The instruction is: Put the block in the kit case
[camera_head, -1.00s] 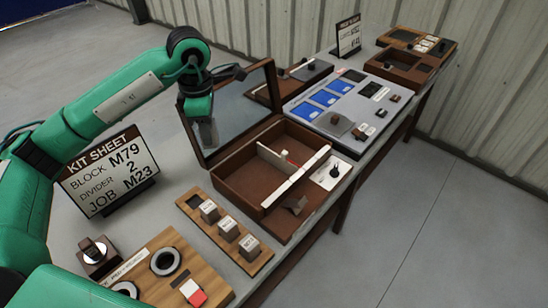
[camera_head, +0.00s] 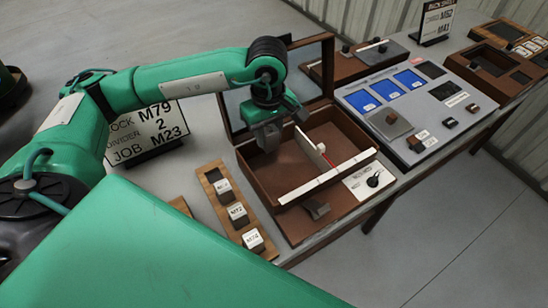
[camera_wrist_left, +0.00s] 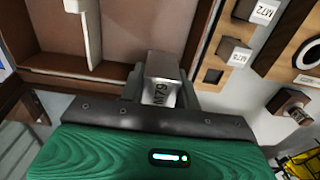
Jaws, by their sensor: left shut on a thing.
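My left gripper (camera_head: 268,132) points down over the left back part of the open brown kit case (camera_head: 258,192). It is shut on a grey metal block marked M79, which shows clearly between the fingers in the left wrist view (camera_wrist_left: 161,76). In that view the block overlaps a corner of the case (camera_wrist_left: 200,35); its height above the floor is hard to tell. The case has a raised lid (camera_head: 312,72), a white divider (camera_head: 312,150) and a white bar across its front. My right gripper is not in view.
The kit sheet (camera_head: 160,128) reads block M79, divider 2, job M23. A grey panel with blue screens (camera_head: 415,105) is to the right.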

